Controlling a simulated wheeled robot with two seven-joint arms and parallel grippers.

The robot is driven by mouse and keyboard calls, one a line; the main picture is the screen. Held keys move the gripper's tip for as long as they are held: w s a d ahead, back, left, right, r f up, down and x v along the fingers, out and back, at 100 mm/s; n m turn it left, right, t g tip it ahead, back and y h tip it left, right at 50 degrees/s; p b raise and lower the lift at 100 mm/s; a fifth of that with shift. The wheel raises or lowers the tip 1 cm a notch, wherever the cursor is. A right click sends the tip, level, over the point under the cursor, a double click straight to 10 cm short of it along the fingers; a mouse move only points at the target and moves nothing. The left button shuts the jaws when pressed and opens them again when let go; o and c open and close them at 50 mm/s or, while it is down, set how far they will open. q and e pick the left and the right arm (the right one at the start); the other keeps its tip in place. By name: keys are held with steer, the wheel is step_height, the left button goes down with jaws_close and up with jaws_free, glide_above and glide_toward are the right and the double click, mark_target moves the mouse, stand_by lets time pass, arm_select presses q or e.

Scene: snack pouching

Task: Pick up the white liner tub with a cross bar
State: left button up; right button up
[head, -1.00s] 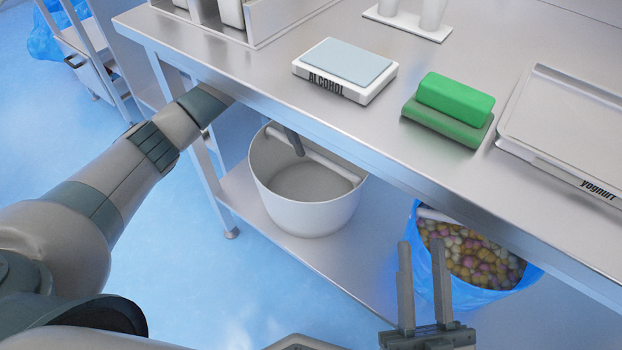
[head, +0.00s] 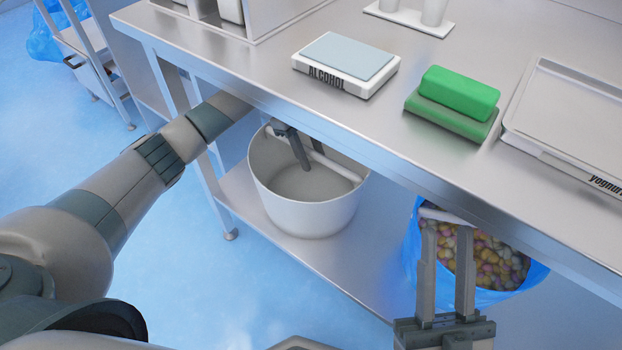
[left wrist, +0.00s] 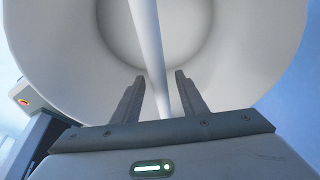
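The white liner tub (head: 300,212) stands upright on the lower shelf under the workbench. Its white cross bar (head: 337,166) spans the opening and also shows in the left wrist view (left wrist: 149,45). My left gripper (head: 305,160) reaches in under the bench edge and is over the tub's opening, at the bar. In the left wrist view its two fingers (left wrist: 158,88) are apart, one each side of the bar, with gaps on both sides. My right gripper (head: 446,268) is open and empty, in front of a second tub.
The second tub (head: 524,285) has a blue liner and holds many small colourful pieces. The workbench (head: 270,85) overhangs the shelf (head: 340,268). On it are an ALCOHOL box (head: 345,65), a green block (head: 458,92) and a yogurt tray (head: 570,125).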

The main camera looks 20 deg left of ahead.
arm_select(q)
jaws_close()
steer(key=shift+r, duration=0.2)
